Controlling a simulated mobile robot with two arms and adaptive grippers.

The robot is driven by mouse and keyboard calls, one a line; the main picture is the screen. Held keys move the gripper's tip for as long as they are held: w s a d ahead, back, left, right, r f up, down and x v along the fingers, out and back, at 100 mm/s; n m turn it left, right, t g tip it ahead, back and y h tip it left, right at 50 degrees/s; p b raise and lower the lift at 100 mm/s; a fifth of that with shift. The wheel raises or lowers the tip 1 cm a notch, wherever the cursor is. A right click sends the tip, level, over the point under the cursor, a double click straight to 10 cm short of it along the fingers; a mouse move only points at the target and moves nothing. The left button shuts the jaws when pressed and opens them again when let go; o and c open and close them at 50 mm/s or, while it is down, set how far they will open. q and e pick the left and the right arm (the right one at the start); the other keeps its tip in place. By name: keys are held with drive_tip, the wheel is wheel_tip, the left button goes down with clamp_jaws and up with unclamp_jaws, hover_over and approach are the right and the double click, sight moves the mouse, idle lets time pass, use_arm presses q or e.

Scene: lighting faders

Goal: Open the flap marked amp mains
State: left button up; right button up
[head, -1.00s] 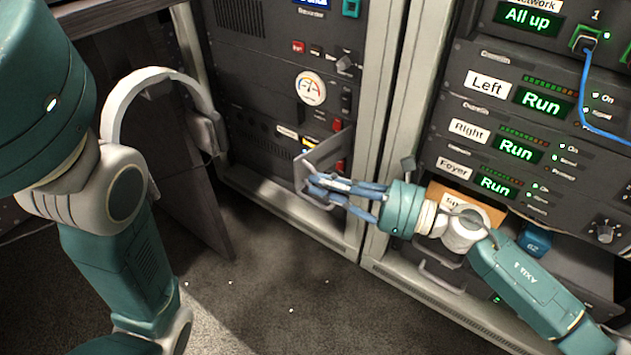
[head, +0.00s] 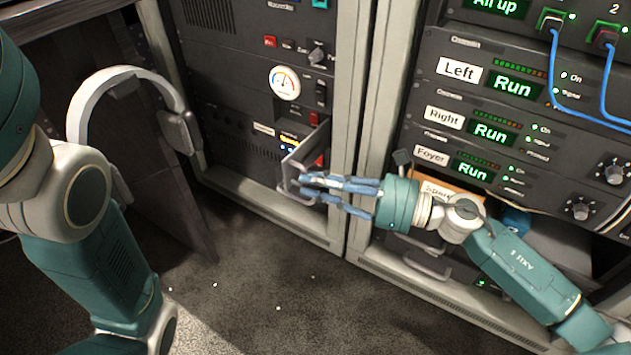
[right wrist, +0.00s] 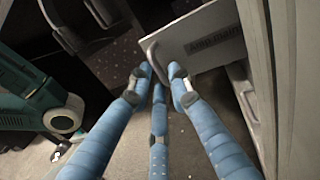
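The flap marked amp mains (right wrist: 215,38) stands swung out from the rack on the left. It also shows in the head view (head: 304,152), with a red switch behind it. Its lettering shows in the right wrist view, partly readable. A bar handle (right wrist: 151,50) sticks out at its free edge. My right gripper (right wrist: 160,74) has its blue fingers drawn together around this handle; in the head view the gripper (head: 312,187) reaches it from the right. The exact contact is partly hidden by the fingertips. My left arm shows at the left of the head view, but its gripper does not.
Headphones (head: 85,105) hang on a dark panel at the left. The amplifier rack (head: 440,95) stands on the right, with blue cables (head: 553,75) plugged in above. A blue object (head: 516,220) sits low behind my right arm. The carpet in front is mostly free, with small white specks.

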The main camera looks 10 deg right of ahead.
drive_tip(key=shift+o, duration=0.7)
drive_tip(key=shift+w+d+r+t, duration=0.3)
drive_tip(key=shift+w+d, duration=0.15)
drive_tip(key=shift+w, duration=0.15)
drive_tip(key=v, duration=1.2)
drive_tip(key=shift+s+a+f, duration=0.15)
drive_tip(key=shift+s+a, duration=0.1)
drive_tip(key=shift+s, duration=0.1)
